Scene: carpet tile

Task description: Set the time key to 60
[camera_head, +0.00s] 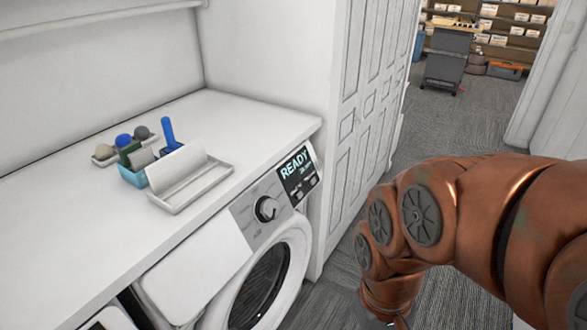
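A white front-loading washing machine (205,275) stands under the counter, with a round dark door (262,290). Its panel carries a round knob (267,209) and a dark display (297,175) that reads "READY". A smaller line under that word seems to end in "min"; its number is too small to read. Small keys (298,193) sit along the display's lower part, and I cannot read which is the time key. My copper arm comes in from the right and bends down to the bottom edge, right of the machine. My gripper's fingers are below the frame.
A white counter (75,215) above the machine holds a pale tray (192,188), a teal caddy (133,176) and a blue-handled brush (168,131). Tall white panelled doors (365,105) stand right of the machine. Carpeted floor (470,120) is open behind my arm, towards a dark cart (447,60) and shelves.

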